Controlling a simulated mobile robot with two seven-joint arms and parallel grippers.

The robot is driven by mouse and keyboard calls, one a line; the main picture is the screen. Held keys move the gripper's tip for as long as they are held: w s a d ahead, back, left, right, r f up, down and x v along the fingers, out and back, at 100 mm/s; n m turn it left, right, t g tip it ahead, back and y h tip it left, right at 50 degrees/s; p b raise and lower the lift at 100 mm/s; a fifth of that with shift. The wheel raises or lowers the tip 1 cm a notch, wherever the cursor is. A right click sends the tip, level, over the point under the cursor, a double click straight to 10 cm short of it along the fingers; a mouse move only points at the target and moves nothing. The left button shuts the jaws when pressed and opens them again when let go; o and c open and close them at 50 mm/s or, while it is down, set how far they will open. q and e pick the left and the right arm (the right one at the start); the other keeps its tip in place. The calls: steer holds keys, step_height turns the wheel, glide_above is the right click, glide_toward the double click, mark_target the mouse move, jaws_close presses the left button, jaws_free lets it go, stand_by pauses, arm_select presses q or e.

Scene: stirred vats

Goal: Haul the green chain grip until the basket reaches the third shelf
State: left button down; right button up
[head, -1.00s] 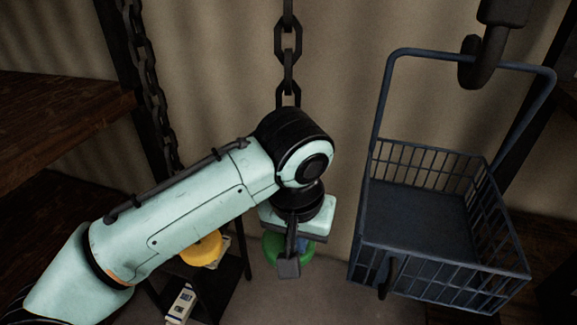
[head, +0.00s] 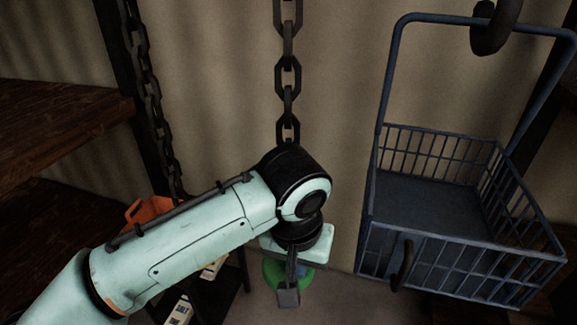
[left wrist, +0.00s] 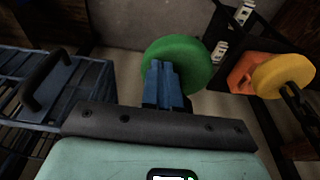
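The green chain grip (head: 272,273) is a round green piece below the dark chain (head: 288,75) in the middle of the head view. It also shows as a green disc in the left wrist view (left wrist: 195,60). My left gripper (head: 291,290) is at the grip, its blue fingers (left wrist: 164,85) close together against the disc and shut on it; the fingertips are partly hidden. The blue wire basket (head: 415,205) hangs level and looks empty at the right, from a dark hook (head: 495,30). My right gripper is not in view.
Wooden shelf boards (head: 60,115) stand at the left beside a dark post. A second chain (head: 150,95) hangs near it. An orange object (head: 150,212) shows behind my arm; a yellow disc (left wrist: 283,76) is beside it in the wrist view. A corrugated wall is behind.

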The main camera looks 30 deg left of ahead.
arm_select(q)
steer(key=shift+f+b, duration=1.55)
steer(key=shift+f, duration=1)
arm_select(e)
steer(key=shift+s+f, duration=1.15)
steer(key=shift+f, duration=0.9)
arm_select(q)
steer(key=shift+r+p, duration=0.45)
steer(key=shift+r, duration=0.1)
step_height(320, 180, up, 11)
steer(key=p, duration=0.7)
steer(key=shift+w+f, duration=0.1)
steer(key=shift+f, duration=0.15)
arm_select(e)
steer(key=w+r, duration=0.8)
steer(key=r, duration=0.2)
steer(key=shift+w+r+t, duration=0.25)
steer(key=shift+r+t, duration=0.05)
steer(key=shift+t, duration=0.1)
